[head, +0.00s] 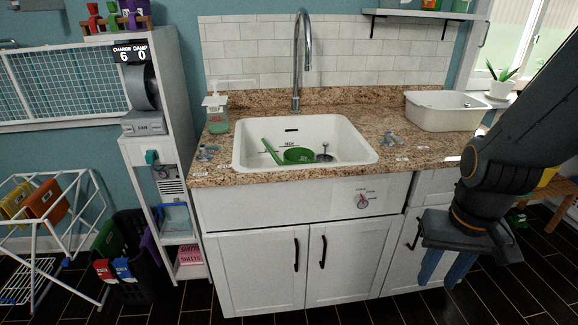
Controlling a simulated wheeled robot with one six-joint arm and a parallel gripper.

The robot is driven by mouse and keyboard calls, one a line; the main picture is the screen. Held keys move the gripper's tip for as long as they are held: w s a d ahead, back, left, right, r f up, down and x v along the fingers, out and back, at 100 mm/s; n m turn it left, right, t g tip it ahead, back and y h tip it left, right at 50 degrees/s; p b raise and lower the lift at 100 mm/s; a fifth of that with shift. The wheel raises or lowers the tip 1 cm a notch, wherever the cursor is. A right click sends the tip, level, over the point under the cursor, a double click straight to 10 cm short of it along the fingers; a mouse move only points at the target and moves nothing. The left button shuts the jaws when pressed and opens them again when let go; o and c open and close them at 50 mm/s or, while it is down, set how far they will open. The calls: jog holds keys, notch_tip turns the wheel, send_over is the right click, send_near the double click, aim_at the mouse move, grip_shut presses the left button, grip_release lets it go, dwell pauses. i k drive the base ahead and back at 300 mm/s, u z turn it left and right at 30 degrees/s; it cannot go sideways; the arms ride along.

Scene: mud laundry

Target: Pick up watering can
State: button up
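A green round vessel (298,155) lies in the white sink (360,156). A long thin green part slants from it up to the left. It may be the watering can, but it is too small to be sure. No other watering can is clear in view. My gripper (445,270) hangs at the lower right, in front of the cabinet. Its two blue fingers point down, apart and with nothing seen between them. It is well to the right of the sink and below the counter top.
A tall chrome faucet (297,62) rises behind the sink. A soap bottle (217,112) stands left of it and a white basin (446,112) right, on the granite counter (225,170). A drying rack (42,225) and a dark bin (128,280) stand at the left.

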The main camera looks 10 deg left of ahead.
aim_at(297, 155)
jog(key=u, duration=0.4)
jog(key=k, duration=0.5)
jog(key=u, duration=0.4)
jog(key=i, duration=1.1)
jog(key=z, duration=0.15)
